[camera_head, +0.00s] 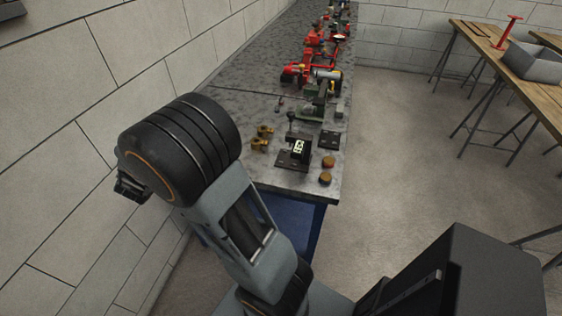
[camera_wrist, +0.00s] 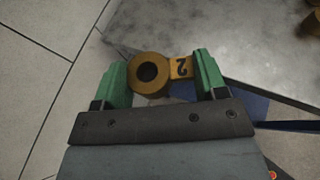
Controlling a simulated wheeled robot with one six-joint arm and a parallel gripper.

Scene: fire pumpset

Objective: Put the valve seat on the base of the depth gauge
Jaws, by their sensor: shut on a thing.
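In the wrist view my gripper (camera_wrist: 162,82) has its green fingers shut on a brass ring with a side tab marked 2, which I take as the valve seat (camera_wrist: 130,72). It is held off to the side of the bench, with the bench edge behind it. In the head view the depth gauge seems to be the black device with a lit display (camera_head: 300,147), standing on a dark flat base (camera_head: 288,164). My gripper is far to the left of it there, mostly hidden behind my wrist, and the held ring does not show.
Two brass tabbed pieces (camera_head: 262,138) lie left of the gauge. Two round brown pieces (camera_head: 326,170) lie to its right, near the bench edge. A dark plate (camera_head: 330,139) and red pump parts (camera_head: 300,72) stand farther back. The grey bench (camera_head: 225,100) is clear at left.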

